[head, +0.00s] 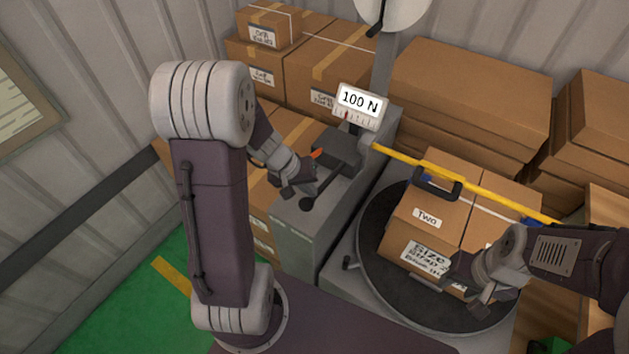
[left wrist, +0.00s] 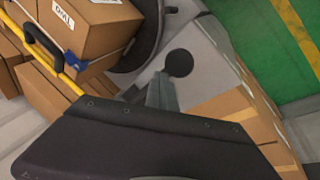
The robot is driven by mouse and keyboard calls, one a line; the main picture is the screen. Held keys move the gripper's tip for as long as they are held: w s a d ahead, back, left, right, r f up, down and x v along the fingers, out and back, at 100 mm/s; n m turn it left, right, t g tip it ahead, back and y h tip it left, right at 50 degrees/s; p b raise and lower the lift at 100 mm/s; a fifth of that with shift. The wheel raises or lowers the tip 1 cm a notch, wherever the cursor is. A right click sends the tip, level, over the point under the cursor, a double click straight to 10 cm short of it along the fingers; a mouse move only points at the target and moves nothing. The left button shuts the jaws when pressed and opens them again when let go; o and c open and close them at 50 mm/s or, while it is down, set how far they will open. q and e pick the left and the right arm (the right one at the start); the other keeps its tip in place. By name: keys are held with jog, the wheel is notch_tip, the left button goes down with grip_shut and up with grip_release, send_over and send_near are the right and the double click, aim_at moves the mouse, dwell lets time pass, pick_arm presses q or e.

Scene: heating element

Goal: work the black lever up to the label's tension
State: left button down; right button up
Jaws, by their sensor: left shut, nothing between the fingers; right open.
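The black lever (head: 327,183) slants down from the grey machine and ends in a round knob (head: 306,204). The knob also shows in the left wrist view (left wrist: 180,63). My left gripper (head: 305,187) is shut and empty just above the knob; I cannot tell if they touch. A gauge sign (head: 359,101) reads "100 N" above a small scale with a red pointer. The carton (head: 433,217) marked "TWO" carries a white label (head: 426,257); its smaller lines are unreadable. My right gripper (head: 477,297) is open by the carton's lower front.
The carton stands on a dark round turntable (head: 375,288). A yellow bar (head: 490,188) with a black handle (head: 437,186) crosses behind and above it. Stacked cartons (head: 470,90) fill the back. Green floor (head: 125,310) lies at lower left.

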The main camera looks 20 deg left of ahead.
pick_arm(q)
jog(key=shift+s+f+b, duration=0.3)
jog(key=shift+f+b, duration=0.1)
jog(key=shift+f, duration=0.1)
dwell(0.3)
jog(key=shift+r, duration=0.1)
dwell(0.4)
jog(key=shift+w+d+r+p, duration=0.1)
jog(key=shift+w+r+p, duration=0.2)
jog(key=shift+r+p, duration=0.7)
jog(key=shift+w+r+p, duration=0.35)
jog(key=shift+r+p, duration=0.55)
jog(key=shift+r, duration=0.15)
jog(key=shift+w+d+r+p, duration=0.1)
jog(key=shift+w+r+p, duration=0.2)
jog(key=shift+r+p, duration=0.7)
jog(key=shift+w+r+p, duration=0.4)
jog(key=shift+r+p, duration=0.1)
jog(key=shift+r, duration=0.1)
jog(key=r+p, duration=0.1)
jog(key=w+r+p, duration=0.1)
jog(key=r+p, duration=0.1)
jog(key=w+r+p, duration=0.1)
jog(key=shift+d+r, duration=0.15)
jog(key=shift+r, duration=0.15)
